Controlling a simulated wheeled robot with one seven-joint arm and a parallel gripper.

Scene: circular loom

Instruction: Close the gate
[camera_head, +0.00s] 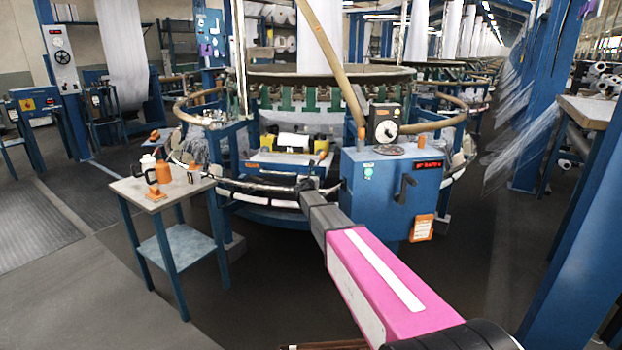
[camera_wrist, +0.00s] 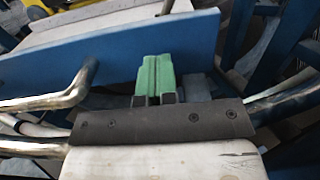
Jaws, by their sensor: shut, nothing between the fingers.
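The gate appears to be the low curved metal rail (camera_head: 258,191) across the front of the blue circular loom (camera_head: 372,195). In the wrist view, bright chrome tubes (camera_wrist: 45,103) come in from the left, one bent upward at its end. Another tube (camera_wrist: 285,97) shows at the right. My gripper (camera_head: 308,184) is at the rail in front of the loom, left of the control box. In the wrist view its green fingertips (camera_wrist: 155,75) are together and empty, in front of a blue plate (camera_wrist: 115,50). My gripper's body hides the middle, so I cannot tell whether it touches the rail.
A small side table (camera_head: 165,190) with orange and white bottles (camera_head: 157,168) stands left of the rail. The control box (camera_head: 390,200) with a black handle is close right of my arm. Blue posts (camera_head: 580,200) stand at the right. The floor (camera_head: 70,300) at lower left is clear.

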